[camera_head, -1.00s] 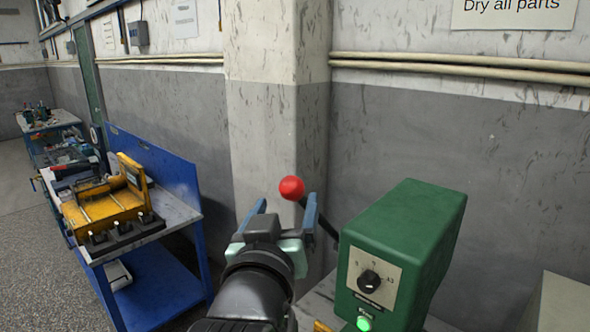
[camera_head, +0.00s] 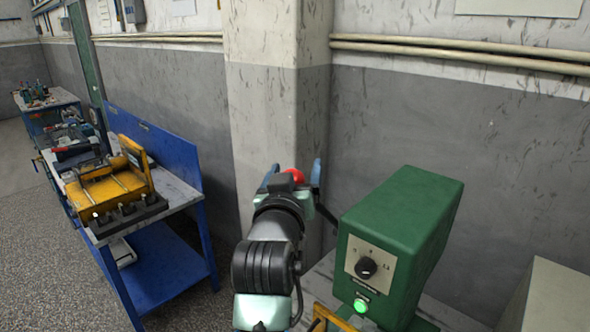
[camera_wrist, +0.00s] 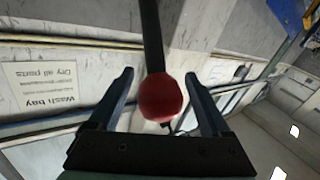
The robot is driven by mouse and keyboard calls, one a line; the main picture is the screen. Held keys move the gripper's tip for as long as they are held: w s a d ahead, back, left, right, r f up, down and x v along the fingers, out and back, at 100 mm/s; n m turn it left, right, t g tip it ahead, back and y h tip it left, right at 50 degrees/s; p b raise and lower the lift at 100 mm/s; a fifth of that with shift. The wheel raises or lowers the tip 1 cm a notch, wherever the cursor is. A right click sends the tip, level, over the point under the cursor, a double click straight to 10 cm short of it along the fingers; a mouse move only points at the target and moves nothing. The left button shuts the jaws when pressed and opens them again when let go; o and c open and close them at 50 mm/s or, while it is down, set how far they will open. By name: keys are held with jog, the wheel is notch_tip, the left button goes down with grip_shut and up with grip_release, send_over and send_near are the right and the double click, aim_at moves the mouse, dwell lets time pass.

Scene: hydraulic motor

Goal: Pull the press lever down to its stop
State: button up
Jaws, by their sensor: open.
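The press lever has a black rod and a red ball knob (camera_head: 294,175), partly hidden behind my gripper in the head view. Its rod (camera_head: 325,214) runs down to the right toward the green machine (camera_head: 403,235). My gripper (camera_head: 294,172) is open, with the knob between its blue fingers. In the wrist view the red knob (camera_wrist: 160,97) sits between the open fingers of my gripper (camera_wrist: 160,88), with a gap on each side. The black rod (camera_wrist: 151,35) leads up from it.
The green machine has a dial (camera_head: 366,267) and a lit green button (camera_head: 360,306). A blue workbench (camera_head: 160,280) with a yellow device (camera_head: 108,188) stands at left. A grey wall and pillar (camera_head: 275,120) are behind. A pale box (camera_head: 555,300) is at lower right.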

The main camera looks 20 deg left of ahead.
grip_shut()
jog(key=shift+f, duration=0.1)
dwell(0.4)
jog(key=s+a+f+n+t+y+b, duration=0.1)
jog(key=s+f+n+t+y+b, duration=0.1)
jog(key=f+b, duration=0.6)
jog(key=s+a+f+n+t+y+b, duration=0.1)
jog(key=s+f+b, duration=0.4)
jog(key=b, duration=1.2)
jog(key=s+a+f+n+t+y+b, duration=0.2)
jog(key=s+f+n+b, duration=0.1)
jog(key=f+b, duration=0.9)
jog(key=shift+s+n+t+y+b, duration=0.15)
jog(key=shift+n+t+y+b, duration=0.2)
jog(key=shift+n, duration=0.55)
